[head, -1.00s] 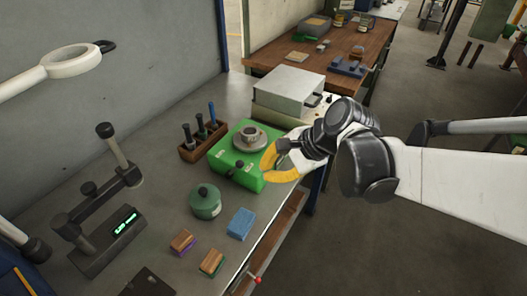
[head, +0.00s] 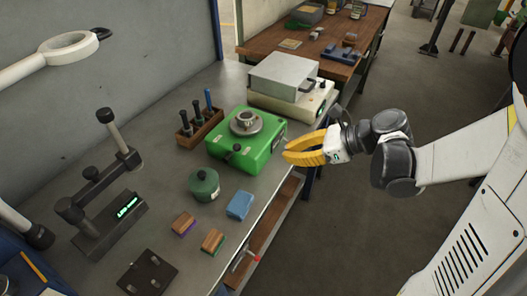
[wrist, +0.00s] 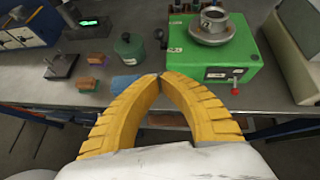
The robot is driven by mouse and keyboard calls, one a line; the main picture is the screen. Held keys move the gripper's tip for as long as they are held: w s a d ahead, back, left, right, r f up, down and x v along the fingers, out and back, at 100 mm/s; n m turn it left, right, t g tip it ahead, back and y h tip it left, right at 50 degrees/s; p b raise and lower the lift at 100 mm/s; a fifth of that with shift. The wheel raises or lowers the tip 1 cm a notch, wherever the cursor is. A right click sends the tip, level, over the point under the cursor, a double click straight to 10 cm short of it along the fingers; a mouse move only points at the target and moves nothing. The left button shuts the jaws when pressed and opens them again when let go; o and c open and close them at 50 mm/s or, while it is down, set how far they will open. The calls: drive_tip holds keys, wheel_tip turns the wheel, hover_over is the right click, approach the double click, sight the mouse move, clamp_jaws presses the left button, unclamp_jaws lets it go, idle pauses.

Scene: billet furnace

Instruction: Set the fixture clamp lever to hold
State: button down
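My gripper (head: 286,157) is beside the front of the bench, to the right of the green box. In the wrist view its yellow fingers (wrist: 160,74) meet at the tips, with nothing between them. The green box (head: 262,152) carries a round metal fixture (head: 246,122) on top; it also shows in the wrist view (wrist: 190,62). A short lever with a red tip (wrist: 235,90) is on the box's front face, apart from my fingers. A black knob (head: 237,147) is on the box's left side. I see no readable hold marking.
Another red-knobbed lever (head: 257,258) is at the bench's front edge. A green pot (head: 204,187), blue block (head: 240,205) and wooden blocks (head: 183,223) lie left of the box. A grey-lidded case (head: 284,78) stands behind it.

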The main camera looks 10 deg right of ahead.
sight(232, 153)
drive_tip(key=a+r+b+x, duration=0.1)
drive_tip(key=b+x, duration=0.3)
drive_tip(key=x, duration=0.8)
drive_tip(key=shift+w+a+r, duration=0.4)
drive_tip(key=shift+r, duration=0.15)
drive_tip(key=shift+r, duration=0.1)
drive_tip(key=shift+w+a+r+g+h+p, duration=0.2)
drive_tip(key=shift+r+g+h+p, duration=0.1)
drive_tip(key=shift+p, duration=0.35)
drive_tip(key=shift+a+r+p, duration=0.15)
drive_tip(key=shift+p, duration=0.2)
